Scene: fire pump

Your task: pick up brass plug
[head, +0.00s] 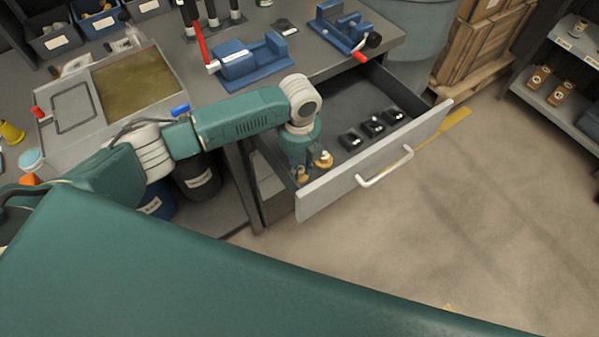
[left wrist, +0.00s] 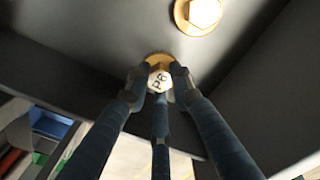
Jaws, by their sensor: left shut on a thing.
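My left gripper (head: 302,167) reaches down into the open drawer at its near left corner. In the left wrist view its dark fingers (left wrist: 159,84) are shut around a brass plug (left wrist: 159,77) with a pale hex head and a dark marking that looks like "P6". In the head view this plug (head: 303,175) is partly hidden by the gripper. It appears still down at the drawer floor. A second brass plug (head: 323,160) stands close beside it, apart from the fingers; it also shows at the top of the left wrist view (left wrist: 198,13). My right gripper is not in view.
The drawer front (head: 335,187) with its handle (head: 385,170) rises close to the gripper. Black pieces (head: 373,127) lie farther back in the drawer. Blue vises (head: 250,62) stand on the bench above. Open floor lies to the right.

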